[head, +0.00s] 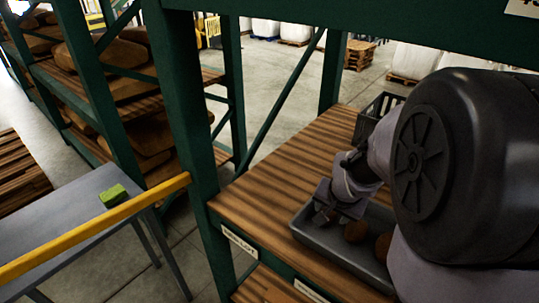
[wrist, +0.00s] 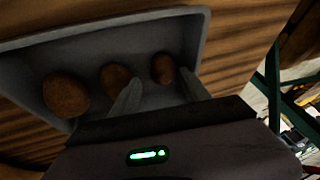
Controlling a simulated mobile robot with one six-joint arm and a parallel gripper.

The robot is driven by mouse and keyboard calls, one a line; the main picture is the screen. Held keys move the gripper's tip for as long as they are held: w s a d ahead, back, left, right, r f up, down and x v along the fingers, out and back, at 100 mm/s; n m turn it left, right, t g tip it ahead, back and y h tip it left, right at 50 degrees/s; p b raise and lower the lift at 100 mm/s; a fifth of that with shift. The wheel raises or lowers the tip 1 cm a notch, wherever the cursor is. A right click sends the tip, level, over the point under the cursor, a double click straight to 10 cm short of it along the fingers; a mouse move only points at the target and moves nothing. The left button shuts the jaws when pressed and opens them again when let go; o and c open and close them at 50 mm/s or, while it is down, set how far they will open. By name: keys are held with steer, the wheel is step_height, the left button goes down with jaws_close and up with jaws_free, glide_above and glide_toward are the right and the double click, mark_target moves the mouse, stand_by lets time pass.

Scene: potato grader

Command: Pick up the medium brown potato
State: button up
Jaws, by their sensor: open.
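In the wrist view, three brown potatoes lie in a row in a grey tray (wrist: 190,40). The middle one, the medium potato (wrist: 115,76), is just beyond my left finger. A larger potato (wrist: 65,95) is to its left and a smaller one (wrist: 163,68) to its right. My gripper (wrist: 160,92) is open and empty, with the smaller potato ahead of the gap between its fingers. In the head view, my gripper (head: 333,211) is low over the left part of the tray (head: 312,240). The medium potato (head: 355,232) and larger potato (head: 383,246) show beside it; my arm hides part of the tray.
The tray stands on a wooden shelf (head: 262,190) in a green rack, whose upright (head: 190,110) and upper beam (head: 400,28) are close by. A dark crate (head: 372,118) is behind. A green block (head: 113,195) lies on a grey table beyond a yellow rail (head: 100,225).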

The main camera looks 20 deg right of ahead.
steer(key=x, duration=0.2)
steer(key=b+x, duration=0.1)
steer(key=x, duration=0.1)
steer(key=w+b+x, duration=0.1)
steer(key=x, duration=0.2)
steer(key=shift+d+r, duration=0.3)
steer(key=shift+r, duration=0.15)
steer(key=shift+c, duration=0.4)
jaws_close()
